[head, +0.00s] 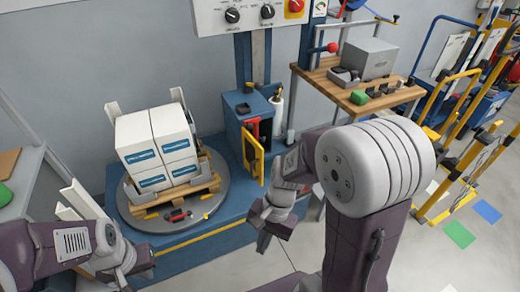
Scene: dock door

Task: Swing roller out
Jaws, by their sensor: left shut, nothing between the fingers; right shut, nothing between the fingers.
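A blue film carriage (233,124) stands on the mast behind the turntable. Its front is open, with dark and red parts inside. A yellow swinging frame (255,160), which may carry the roller, stands out from its front right edge. A white upright roll (277,108) is at the carriage's right side. My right gripper (264,238) is shut and empty, pointing down in front of and below the yellow frame, apart from it. My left gripper (138,268) is shut and empty at the lower left, in front of the turntable. The roller itself is too small to tell apart.
Wrapped white boxes (157,143) stand on a wooden pallet (150,204) on the round grey turntable (220,180). A control panel (215,18) hangs above. A wooden-topped bench (333,93) stands behind my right arm. Yellow rails and carts fill the right. Floor is free at lower middle.

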